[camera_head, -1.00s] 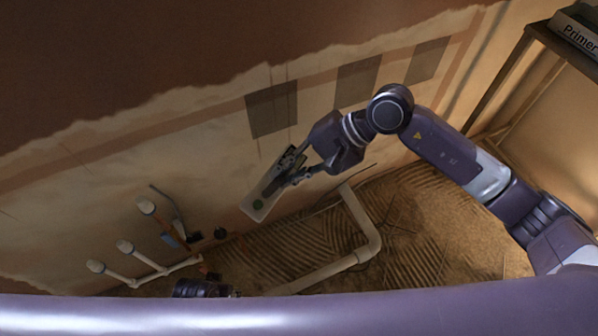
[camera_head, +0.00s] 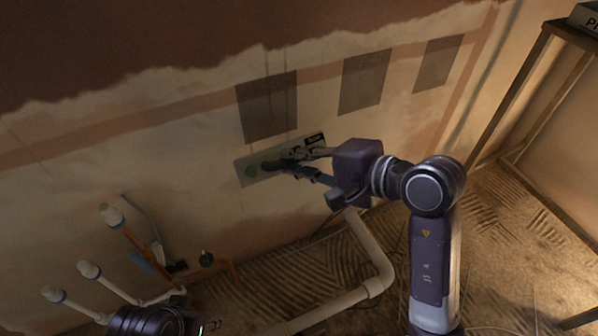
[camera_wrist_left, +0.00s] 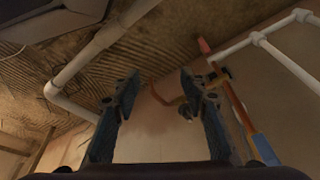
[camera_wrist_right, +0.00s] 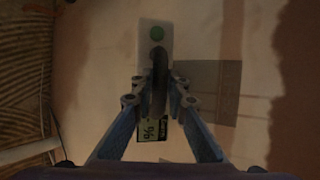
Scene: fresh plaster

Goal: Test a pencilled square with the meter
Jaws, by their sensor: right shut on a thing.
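The meter (camera_head: 243,174) is a flat pale device with a green round spot at one end and a small dark display at the other. My right gripper (camera_head: 283,168) is shut on its dark handle, holding it in front of the wall just below the leftmost dark square (camera_head: 268,106). In the right wrist view the meter (camera_wrist_right: 156,57) has a lit green display marked "%", and the dark square (camera_wrist_right: 206,90) lies to its right. Two more dark squares (camera_head: 364,80) (camera_head: 437,64) run along the wall. My left gripper (camera_wrist_left: 156,95) is open and empty, low at the left.
White pipes with capped ends (camera_head: 88,270) stand at the lower left, beside an orange and blue tool (camera_head: 142,260). A thick pale pipe (camera_head: 372,255) runs along the ridged floor. A wooden shelf (camera_head: 520,90) with a "Primer" container (camera_head: 585,18) stands at the right.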

